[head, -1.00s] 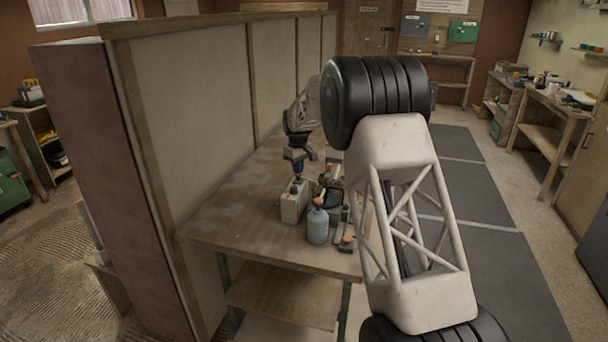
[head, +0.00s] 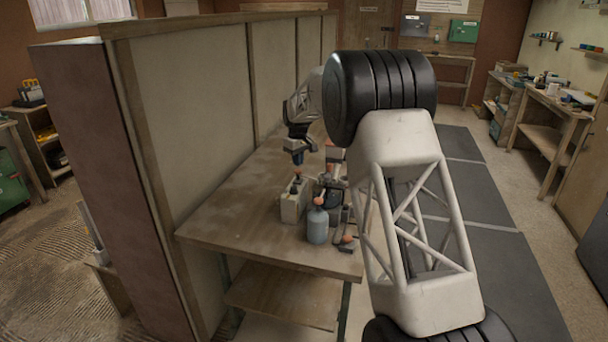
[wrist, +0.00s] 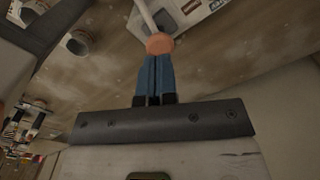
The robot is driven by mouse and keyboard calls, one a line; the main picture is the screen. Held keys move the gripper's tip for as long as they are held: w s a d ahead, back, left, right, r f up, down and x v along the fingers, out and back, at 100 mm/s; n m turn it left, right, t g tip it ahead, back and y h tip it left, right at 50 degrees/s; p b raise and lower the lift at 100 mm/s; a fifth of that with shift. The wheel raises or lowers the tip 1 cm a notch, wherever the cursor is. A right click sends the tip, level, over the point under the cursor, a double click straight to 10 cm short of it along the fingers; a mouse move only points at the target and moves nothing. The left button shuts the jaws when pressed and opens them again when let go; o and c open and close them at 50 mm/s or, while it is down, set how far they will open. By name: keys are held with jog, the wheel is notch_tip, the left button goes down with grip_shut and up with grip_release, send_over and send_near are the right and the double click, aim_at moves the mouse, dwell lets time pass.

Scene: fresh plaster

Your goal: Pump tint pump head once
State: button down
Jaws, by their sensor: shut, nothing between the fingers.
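A beige box-shaped container (head: 292,206) stands on the bench with an orange, knob-like pump head (head: 297,175) on top. I cannot read a label that says it is the tint one. My gripper (head: 298,162) is shut and empty, pointing down just above this pump head, with a small gap seen in the head view. In the wrist view the blue fingers (wrist: 154,73) are together, and the round orange pump head (wrist: 160,44) with its pale stem lies just beyond their tips. Part of the container (wrist: 190,14) shows behind it.
A blue-grey bottle (head: 317,228) with an orange top stands close in front, to the right. Dark items and an orange-tipped tool (head: 347,241) lie beside it. A tall partition (head: 200,95) borders the bench on the left. The bench's (head: 225,227) front left is clear.

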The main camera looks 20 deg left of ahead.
jog(key=shift+r, duration=0.2)
dwell(0.4)
jog(key=shift+r, duration=2.85)
jog(key=shift+d, duration=0.1)
